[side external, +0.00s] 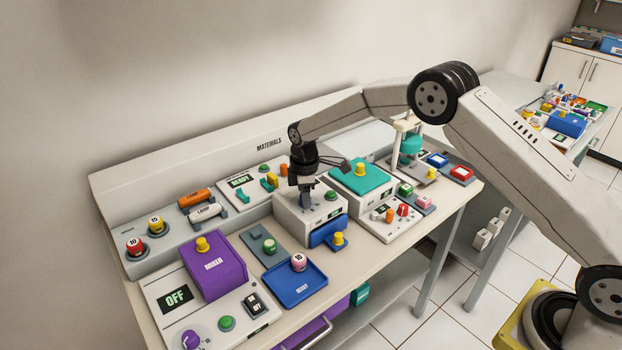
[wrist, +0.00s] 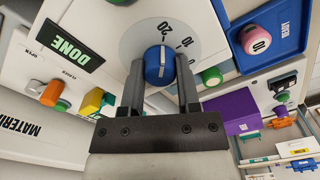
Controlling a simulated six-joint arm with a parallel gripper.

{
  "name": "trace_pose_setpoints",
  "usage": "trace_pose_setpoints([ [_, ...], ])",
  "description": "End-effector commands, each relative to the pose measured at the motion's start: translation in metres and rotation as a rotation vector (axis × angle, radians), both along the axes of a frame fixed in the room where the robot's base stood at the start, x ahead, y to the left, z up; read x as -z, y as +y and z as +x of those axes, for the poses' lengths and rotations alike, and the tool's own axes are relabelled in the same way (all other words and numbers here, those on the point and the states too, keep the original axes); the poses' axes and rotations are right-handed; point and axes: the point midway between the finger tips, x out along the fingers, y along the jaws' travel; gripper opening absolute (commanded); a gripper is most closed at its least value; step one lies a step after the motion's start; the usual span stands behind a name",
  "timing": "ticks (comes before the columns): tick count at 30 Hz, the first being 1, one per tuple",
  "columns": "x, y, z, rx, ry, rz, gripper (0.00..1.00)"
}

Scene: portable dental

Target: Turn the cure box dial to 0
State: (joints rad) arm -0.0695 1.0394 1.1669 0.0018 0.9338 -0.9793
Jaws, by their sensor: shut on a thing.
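The cure box (side external: 299,226) is a white box in the middle of the bench, under my gripper (side external: 306,199). Its blue dial (wrist: 160,66) shows in the wrist view on a pale round scale (wrist: 193,30) marked 20, 10 and 0. A white line on the dial points up in the picture, toward the 20. My gripper (wrist: 159,82) has one finger on each side of the dial and is shut on it. In the side view the dial is mostly hidden by the gripper. A dark panel (wrist: 72,44) beside the dial reads DONE in green.
A green button (wrist: 211,76) sits close to the dial. A teal-topped box (side external: 362,178) stands right of the cure box. A purple mixer (side external: 214,265) and a blue tray (side external: 296,285) with a pink knob (side external: 299,262) lie to the left. The bench is crowded.

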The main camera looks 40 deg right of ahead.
Motion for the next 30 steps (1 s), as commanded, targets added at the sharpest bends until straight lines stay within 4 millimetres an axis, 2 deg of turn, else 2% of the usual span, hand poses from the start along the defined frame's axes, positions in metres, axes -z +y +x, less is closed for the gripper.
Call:
trace_pose_setpoints([
  [14,-0.0001,0.0,-0.0006,0.124,0.003,-0.001,0.0],
  [30,0.0002,-0.0002,-0.0011,0.584,0.004,-0.003,0.0],
])
